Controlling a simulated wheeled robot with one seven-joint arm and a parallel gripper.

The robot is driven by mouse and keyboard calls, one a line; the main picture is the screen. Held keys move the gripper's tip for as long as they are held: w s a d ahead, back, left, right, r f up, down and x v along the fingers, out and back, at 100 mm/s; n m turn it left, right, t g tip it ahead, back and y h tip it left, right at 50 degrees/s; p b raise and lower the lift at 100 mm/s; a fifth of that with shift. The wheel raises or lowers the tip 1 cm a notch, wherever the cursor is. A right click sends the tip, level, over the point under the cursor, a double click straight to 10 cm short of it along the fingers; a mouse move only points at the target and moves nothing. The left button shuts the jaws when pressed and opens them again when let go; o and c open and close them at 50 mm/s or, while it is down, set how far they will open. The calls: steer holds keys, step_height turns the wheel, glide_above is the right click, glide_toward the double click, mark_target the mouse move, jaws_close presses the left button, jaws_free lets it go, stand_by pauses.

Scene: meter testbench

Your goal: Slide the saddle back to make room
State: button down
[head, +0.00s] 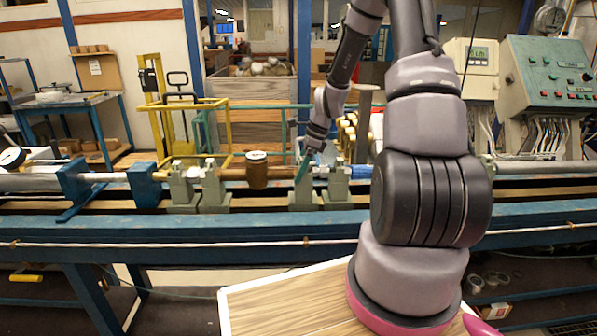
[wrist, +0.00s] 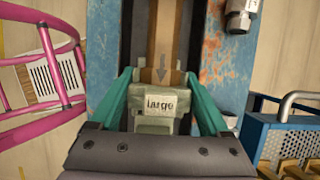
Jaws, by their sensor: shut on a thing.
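The saddle (wrist: 150,105) is a grey-green block labelled "large" in the wrist view. My gripper (wrist: 160,77) has its two teal fingers shut on the sides of this block. In the head view my gripper (head: 316,166) reaches down to the grey-green saddles (head: 304,192) right of the middle of the bench. The arm and fingers partly cover them, so I cannot tell there exactly which block is gripped. A brown meter (head: 257,170) sits in the line to the left, apart from my gripper.
Other grey-green saddles (head: 183,190) stand left of the meter. The blue bench rail (head: 250,228) runs across the view. A blue box with a metal handle (wrist: 275,135) is at the right.

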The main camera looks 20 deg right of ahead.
steer(key=shift+w+a, duration=0.1)
steer(key=shift+a, duration=0.25)
jaws_free()
steer(key=v, duration=1.1)
steer(key=shift+f, duration=0.1)
